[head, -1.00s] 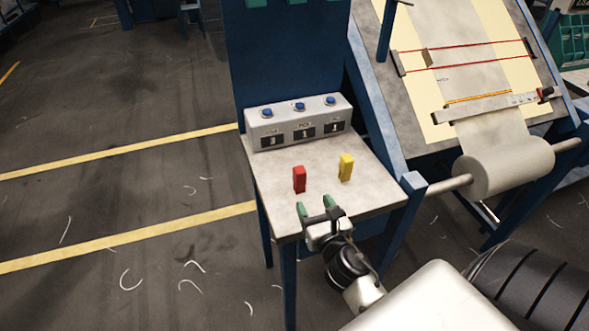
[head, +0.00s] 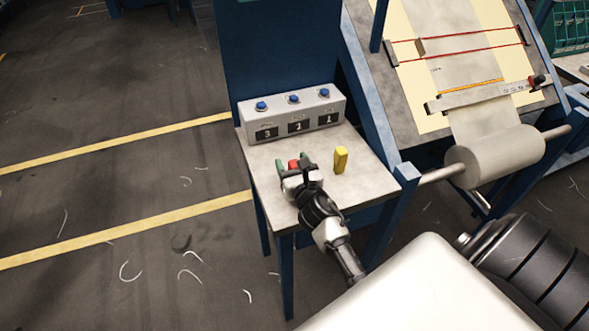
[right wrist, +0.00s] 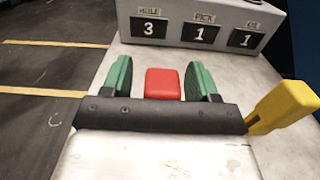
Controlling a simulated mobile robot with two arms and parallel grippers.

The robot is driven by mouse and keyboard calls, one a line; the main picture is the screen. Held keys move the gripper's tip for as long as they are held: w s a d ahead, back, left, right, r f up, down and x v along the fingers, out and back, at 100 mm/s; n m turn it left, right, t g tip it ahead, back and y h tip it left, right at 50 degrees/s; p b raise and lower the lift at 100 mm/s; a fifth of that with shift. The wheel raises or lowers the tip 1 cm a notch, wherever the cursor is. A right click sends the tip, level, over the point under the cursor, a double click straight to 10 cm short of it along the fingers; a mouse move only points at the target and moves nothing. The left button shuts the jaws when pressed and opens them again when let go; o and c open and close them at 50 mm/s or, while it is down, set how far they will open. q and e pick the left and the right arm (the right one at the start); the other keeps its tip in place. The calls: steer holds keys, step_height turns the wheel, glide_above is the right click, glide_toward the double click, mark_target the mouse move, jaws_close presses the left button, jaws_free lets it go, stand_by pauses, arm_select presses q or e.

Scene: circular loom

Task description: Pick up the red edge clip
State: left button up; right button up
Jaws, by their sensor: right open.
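The red edge clip (right wrist: 163,84) stands on the small grey table (head: 262,160). My right gripper (right wrist: 164,80) is open, with one green finger on each side of the clip. Gaps show between the clip and both fingers. In the head view only the top of the red clip (head: 294,165) shows, as my right gripper (head: 291,167) covers the rest. A yellow clip (head: 340,160) stands to the right on the same table, and it also shows in the right wrist view (right wrist: 283,107). My left gripper is not in view.
A grey box (head: 292,115) with blue buttons and number displays stands at the back of the table. To the right is a sloped board (head: 402,110) with a cloth roll (head: 495,158) below. The table's left and front edges are close.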

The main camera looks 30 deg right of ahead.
steer(key=c, duration=1)
steer(key=shift+w+r, duration=0.1)
steer(key=shift+r, duration=0.4)
steer(key=w+d+r, duration=0.3)
steer(key=d+r, duration=0.7)
steer(key=d, duration=0.1)
steer(key=shift+d+p, duration=0.25)
steer(key=shift+p, duration=0.1)
